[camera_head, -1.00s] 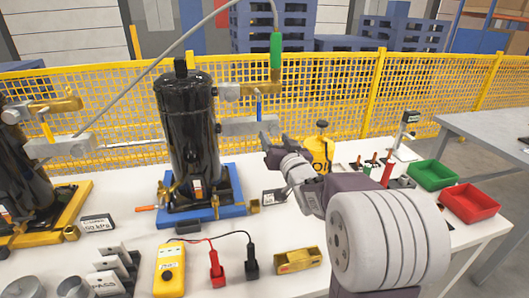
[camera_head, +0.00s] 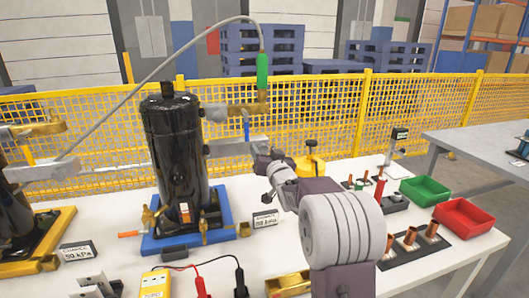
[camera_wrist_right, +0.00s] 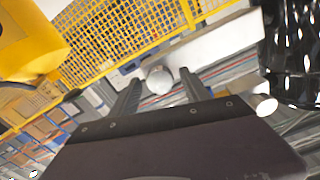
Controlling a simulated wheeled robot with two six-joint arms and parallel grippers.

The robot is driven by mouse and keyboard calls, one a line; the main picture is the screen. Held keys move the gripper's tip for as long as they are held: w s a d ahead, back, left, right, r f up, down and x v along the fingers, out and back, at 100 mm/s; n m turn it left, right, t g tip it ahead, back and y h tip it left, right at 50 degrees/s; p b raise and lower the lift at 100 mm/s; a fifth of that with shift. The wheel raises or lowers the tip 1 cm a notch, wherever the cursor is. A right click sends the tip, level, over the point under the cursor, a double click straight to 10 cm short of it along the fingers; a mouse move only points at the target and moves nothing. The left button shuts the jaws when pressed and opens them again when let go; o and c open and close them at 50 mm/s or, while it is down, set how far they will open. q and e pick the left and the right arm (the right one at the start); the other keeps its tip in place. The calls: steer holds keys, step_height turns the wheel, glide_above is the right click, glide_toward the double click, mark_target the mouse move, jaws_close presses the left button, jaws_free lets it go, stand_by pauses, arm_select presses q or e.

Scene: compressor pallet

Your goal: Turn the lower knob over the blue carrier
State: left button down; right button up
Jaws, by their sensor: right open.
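The blue carrier (camera_head: 222,236) holds a black upright compressor (camera_head: 170,150). A silver bar (camera_head: 228,147) extends right from the compressor, below a brass fitting with a blue lever (camera_head: 246,130). My right gripper (camera_head: 260,156) is at the bar's right end, which it partly hides. In the right wrist view the bar (camera_wrist_right: 210,42) crosses behind the fingers. A round grey knob (camera_wrist_right: 158,77) shows between the open fingertips of my right gripper (camera_wrist_right: 160,82); I cannot tell whether they touch it.
A yellow container (camera_head: 311,165) stands right behind my right gripper. A grey hose with a green sleeve (camera_head: 263,72) arches above. Green (camera_head: 425,190) and red (camera_head: 468,217) trays are at the right. A yellow tester (camera_head: 155,285) with leads lies in front of the carrier.

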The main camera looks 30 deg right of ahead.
jaws_close()
